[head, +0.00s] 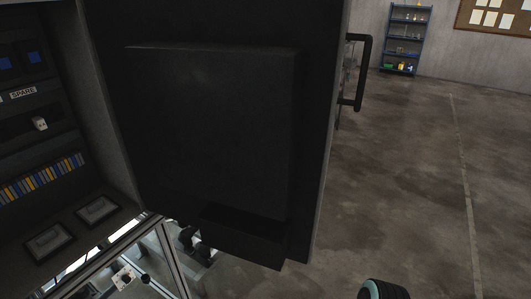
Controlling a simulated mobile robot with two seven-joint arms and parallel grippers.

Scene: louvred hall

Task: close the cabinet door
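The cabinet door (215,125) stands open and fills the middle of the head view. Its dark inner face, with a raised panel and a small ledge (245,222) at the bottom, is turned toward me. A black bar handle (366,72) sticks out past the door's right edge. The cabinet (120,150) is open on the left, its inside showing. A dark rounded part of my own arm shows at the bottom right edge, not touching the door.
A metal frame (172,258) stands below. Open concrete floor (415,170) lies to the right. A blue shelf (404,38) and notice board (495,15) are at the back.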

